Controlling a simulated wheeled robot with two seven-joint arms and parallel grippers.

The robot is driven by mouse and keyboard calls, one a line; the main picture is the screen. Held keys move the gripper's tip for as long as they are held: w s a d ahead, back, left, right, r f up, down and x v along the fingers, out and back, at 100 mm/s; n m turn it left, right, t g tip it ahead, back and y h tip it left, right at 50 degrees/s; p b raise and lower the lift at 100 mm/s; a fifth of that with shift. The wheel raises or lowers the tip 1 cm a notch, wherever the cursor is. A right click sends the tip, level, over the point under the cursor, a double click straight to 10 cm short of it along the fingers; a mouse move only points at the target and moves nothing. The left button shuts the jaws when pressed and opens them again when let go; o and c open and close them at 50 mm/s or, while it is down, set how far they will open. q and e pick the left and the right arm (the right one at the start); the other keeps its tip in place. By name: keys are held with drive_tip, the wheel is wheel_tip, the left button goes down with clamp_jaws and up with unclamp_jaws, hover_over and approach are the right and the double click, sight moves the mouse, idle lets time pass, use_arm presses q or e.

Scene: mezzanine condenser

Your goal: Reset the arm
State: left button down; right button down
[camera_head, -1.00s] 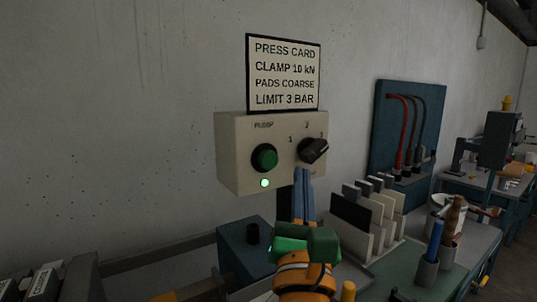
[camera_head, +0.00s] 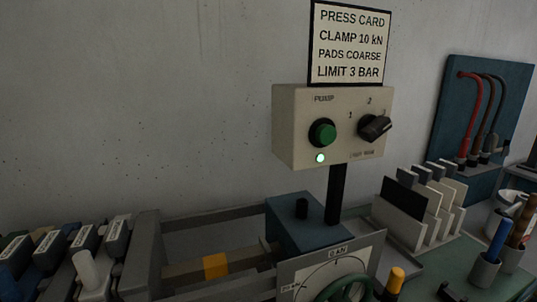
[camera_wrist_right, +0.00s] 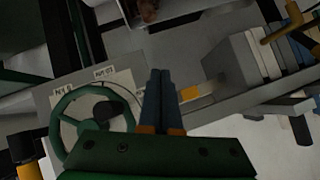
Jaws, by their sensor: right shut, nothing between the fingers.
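My right gripper (camera_wrist_right: 161,76) shows in the right wrist view with its two blue fingers shut together and nothing between them. It appears over the bench, beside a green handwheel (camera_wrist_right: 58,112) at the left of that view. The handwheel also shows at the bottom of the head view (camera_head: 345,287), partly cut off. No part of my right arm shows in the head view. My left gripper is in neither view.
A blue block (camera_head: 305,235) and a bar with a yellow band (camera_head: 215,266) sit below the box. Labelled blocks (camera_head: 85,238) stand at left. Upright plates (camera_head: 410,215), a yellow-topped post (camera_head: 396,276) and a cup (camera_head: 484,272) stand at right.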

drive_tip(key=s+d+f+g+h, duration=0.6)
drive_tip(key=s+d+f, duration=0.5)
wheel_tip(320, 180, down, 15)
drive_tip(key=s+n+g, duration=0.1)
drive_tip(key=s, duration=0.1)
drive_tip(key=s+d+f+g, duration=0.1)
drive_tip(key=s+f, duration=0.9)
drive_tip(key=s, duration=0.2)
drive_tip(key=shift+d+f, duration=0.25)
drive_tip(key=shift+d, duration=0.15)
